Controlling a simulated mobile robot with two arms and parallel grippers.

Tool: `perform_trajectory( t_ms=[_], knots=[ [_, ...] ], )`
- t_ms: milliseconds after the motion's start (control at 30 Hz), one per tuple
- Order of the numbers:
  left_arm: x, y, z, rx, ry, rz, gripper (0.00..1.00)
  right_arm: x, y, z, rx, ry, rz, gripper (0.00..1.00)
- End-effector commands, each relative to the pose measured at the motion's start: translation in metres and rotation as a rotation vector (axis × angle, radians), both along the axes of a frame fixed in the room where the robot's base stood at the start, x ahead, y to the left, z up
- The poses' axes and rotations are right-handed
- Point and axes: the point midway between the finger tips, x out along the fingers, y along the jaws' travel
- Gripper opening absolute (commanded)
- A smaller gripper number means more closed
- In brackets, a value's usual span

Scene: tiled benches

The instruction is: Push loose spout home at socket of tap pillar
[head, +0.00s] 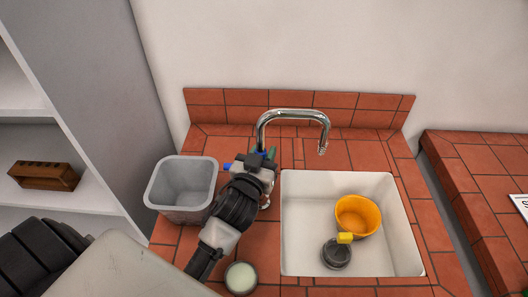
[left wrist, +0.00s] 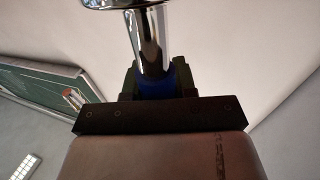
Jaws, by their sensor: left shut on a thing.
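The spout (head: 294,113) is a chrome tube bent into an arch, with its free end hanging over the back of the sink. My left gripper (head: 262,158) is shut on the lower left leg of the spout. In the left wrist view the chrome spout (left wrist: 150,45) rises upright between the fingers, with blue at the grip. The tap pillar and its socket are hidden behind my gripper and wrist, so I cannot tell how the spout's lower end sits there. My right gripper is not in view.
A white sink (head: 305,262) holds an orange bowl (head: 358,217) and a dark round item (head: 336,256) with a yellow part. A grey bin (head: 181,187) stands left of my gripper. A cup (head: 240,277) stands at the front. Red tiled backsplash (head: 225,110) runs behind.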

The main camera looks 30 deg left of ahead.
Motion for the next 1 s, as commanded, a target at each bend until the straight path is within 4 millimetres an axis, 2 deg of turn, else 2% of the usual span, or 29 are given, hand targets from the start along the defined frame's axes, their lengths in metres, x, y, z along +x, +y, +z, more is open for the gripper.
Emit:
perform_trajectory(
  t_ms=[533, 1000],
  knots=[
    [0.0, 0.0, 0.0, -0.001, -0.002, 0.0, 0.0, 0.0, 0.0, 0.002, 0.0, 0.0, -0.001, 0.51],
    [0.0, 0.0, -0.011, 0.0, -0.002, 0.0, 0.0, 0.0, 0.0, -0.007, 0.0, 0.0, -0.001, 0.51]
  ],
)
